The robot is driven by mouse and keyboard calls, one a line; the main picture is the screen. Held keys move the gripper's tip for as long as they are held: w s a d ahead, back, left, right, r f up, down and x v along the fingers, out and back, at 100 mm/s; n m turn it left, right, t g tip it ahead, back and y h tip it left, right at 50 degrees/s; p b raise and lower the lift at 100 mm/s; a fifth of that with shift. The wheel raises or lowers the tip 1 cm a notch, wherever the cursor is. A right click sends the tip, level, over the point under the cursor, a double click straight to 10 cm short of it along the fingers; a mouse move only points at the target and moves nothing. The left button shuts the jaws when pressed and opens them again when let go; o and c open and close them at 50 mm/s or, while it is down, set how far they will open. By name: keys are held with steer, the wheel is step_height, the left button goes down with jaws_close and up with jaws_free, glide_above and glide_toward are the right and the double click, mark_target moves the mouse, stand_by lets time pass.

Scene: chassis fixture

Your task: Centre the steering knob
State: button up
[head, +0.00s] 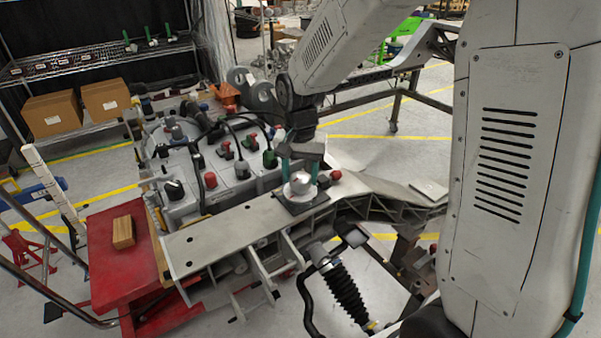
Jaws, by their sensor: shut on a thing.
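The steering knob (300,184) is a pale, rounded knob on a dark square base plate (302,205), fixed on the grey metal beam of the chassis fixture (225,228). My gripper (299,168) reaches down over it from above. Its two teal-tipped fingers stand on either side of the knob and are shut on it. The knob's upper part is partly hidden by the gripper. Any pointer or mark on the knob is too small to make out.
A small red button (336,175) sits just right of the knob. Behind is a grey panel with several connectors and a black knob (174,190). A red table (110,262) with a wooden block (123,232) stands at the left.

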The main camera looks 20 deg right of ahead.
mark_target(300, 176)
steer(key=n, duration=1.4)
steer(key=shift+n, duration=0.3)
stand_by(0.4)
steer(key=o, duration=1)
steer(key=shift+r, duration=0.1)
step_height(300, 176, up, 8)
steer(key=shift+f, duration=0.15)
